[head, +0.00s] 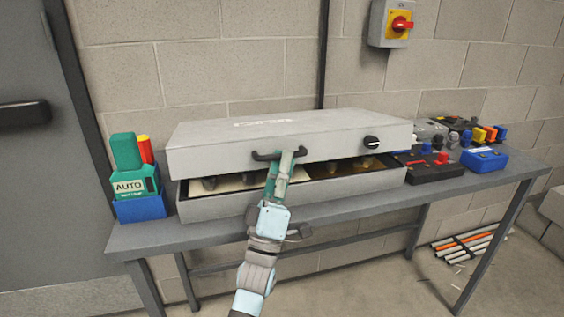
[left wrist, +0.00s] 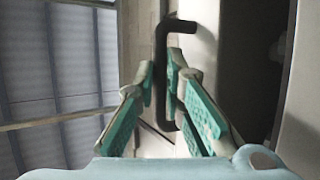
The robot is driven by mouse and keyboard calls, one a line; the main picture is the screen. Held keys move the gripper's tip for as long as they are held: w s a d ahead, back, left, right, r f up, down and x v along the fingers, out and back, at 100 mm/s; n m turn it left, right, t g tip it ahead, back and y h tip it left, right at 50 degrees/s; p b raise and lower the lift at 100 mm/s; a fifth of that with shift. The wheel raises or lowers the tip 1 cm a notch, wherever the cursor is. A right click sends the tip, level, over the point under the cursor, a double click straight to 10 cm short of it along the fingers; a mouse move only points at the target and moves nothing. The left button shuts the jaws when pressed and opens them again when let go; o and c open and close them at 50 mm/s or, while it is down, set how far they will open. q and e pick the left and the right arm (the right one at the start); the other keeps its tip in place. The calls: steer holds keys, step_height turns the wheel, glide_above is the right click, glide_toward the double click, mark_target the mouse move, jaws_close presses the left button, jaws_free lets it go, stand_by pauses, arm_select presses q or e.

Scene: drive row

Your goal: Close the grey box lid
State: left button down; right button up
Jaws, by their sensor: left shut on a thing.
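The grey box (head: 225,207) stands on the table, and its grey lid (head: 210,155) is hinged at the back and partly open. A dark gap shows between the lid and the box, with a few items inside. My left gripper (head: 284,158) is shut on the handle at the lid's front. In the left wrist view the handle (left wrist: 161,70) passes between the green finger pads (left wrist: 168,95). My right gripper is not in view.
A red switch (head: 400,24) is on the wall. Rods (head: 470,240) lie on the floor.

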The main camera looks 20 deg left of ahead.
arm_select(q)
steer(key=shift+w+f, duration=0.1)
steer(key=shift+f, duration=0.05)
steer(key=c, duration=1.9)
jaws_free()
steer(key=shift+d, duration=0.1)
steer(key=shift+c, duration=0.2)
steer(key=shift+w, duration=0.25)
steer(key=shift+r, duration=0.25)
steer(key=shift+o, duration=0.2)
steer(key=r, duration=0.9)
steer(key=shift+w+a+r, duration=0.15)
steer(key=shift+w+a, duration=0.1)
steer(key=shift+w, duration=0.1)
steer(key=shift+c, duration=0.2)
